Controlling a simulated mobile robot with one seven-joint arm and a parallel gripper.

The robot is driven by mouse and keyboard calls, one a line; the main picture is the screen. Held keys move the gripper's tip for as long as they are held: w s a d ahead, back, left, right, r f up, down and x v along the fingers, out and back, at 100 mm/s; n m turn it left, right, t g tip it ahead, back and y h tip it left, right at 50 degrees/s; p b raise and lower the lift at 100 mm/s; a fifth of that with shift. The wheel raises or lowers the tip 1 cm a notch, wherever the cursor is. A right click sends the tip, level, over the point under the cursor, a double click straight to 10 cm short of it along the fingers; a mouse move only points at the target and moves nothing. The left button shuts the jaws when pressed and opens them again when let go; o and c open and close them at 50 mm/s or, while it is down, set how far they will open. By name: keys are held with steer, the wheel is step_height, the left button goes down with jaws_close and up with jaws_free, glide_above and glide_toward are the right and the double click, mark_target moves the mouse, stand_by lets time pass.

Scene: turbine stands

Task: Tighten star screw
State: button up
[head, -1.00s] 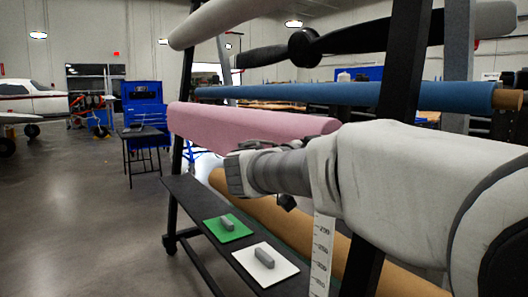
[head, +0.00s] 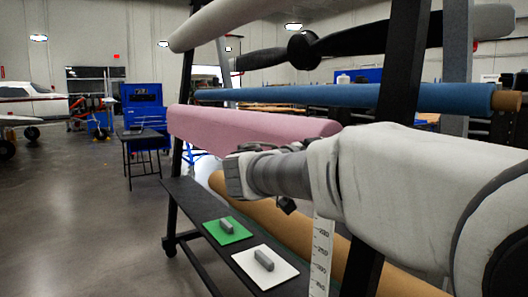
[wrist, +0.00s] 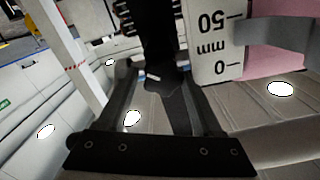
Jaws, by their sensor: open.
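I cannot pick out the star screw with certainty. In the wrist view a dark upright part (wrist: 163,45) comes down between my fingers beside a white millimetre scale (wrist: 207,42). Its lower end is dark, so I cannot tell whether it is the screw or whether my fingers touch it. My gripper (wrist: 165,85) is open, one finger on each side of this part. In the head view my arm reaches left in front of the rack, its end near the pink roll (head: 240,125). The scale (head: 322,255) hangs below my arm, with a small black part (head: 287,205) to its left.
A dark shelf (head: 185,205) carries a green plate (head: 238,236) and a white plate (head: 285,274), each with a grey block. Above are a blue roll (head: 340,94) and a black propeller (head: 350,40). A brown roll (head: 230,188) lies below my arm. Floor at left is open.

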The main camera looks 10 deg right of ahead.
steer(key=shift+o, duration=0.7)
steer(key=a, duration=0.1)
steer(key=a+b, duration=0.1)
steer(key=shift+s+a+t, duration=0.2)
steer(key=shift+a+t, duration=0.1)
steer(key=shift+a, duration=0.05)
steer(key=shift+o, duration=0.2)
steer(key=shift+a, duration=0.45)
steer(key=shift+s+a+b, duration=0.35)
steer(key=shift+s+a, duration=0.15)
steer(key=shift+a, duration=0.15)
